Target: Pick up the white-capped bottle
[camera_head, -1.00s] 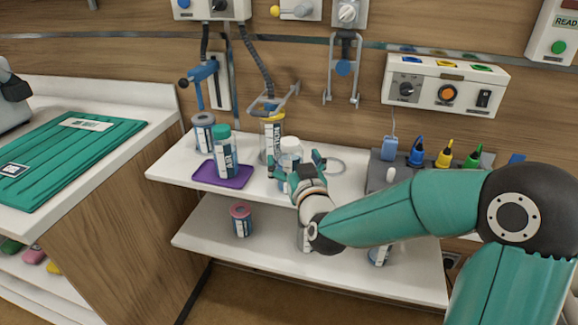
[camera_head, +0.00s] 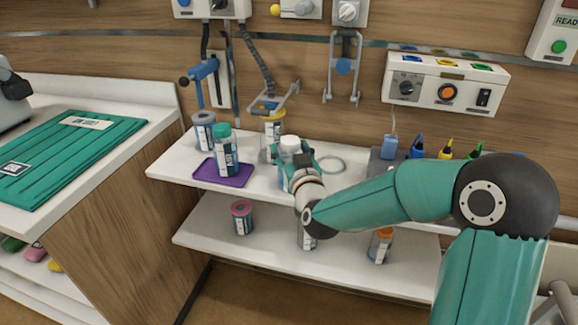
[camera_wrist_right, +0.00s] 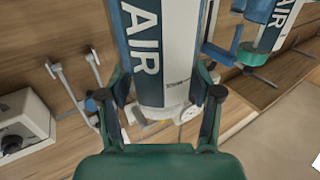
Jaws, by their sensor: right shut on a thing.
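The white-capped bottle (camera_head: 290,144) is at the upper shelf, beside the purple tray. My right gripper (camera_head: 293,158) is around it from the front, one finger on each side, and shut on it. My left gripper is not in view.
A teal-capped AIR bottle (camera_head: 225,150) stands on the purple tray (camera_head: 240,181). A grey-lidded jar (camera_head: 204,128) and a yellow-topped container (camera_head: 272,128) stand behind. Pink-lidded (camera_head: 241,217) and orange-capped (camera_head: 380,245) bottles stand on the lower shelf (camera_head: 270,250).

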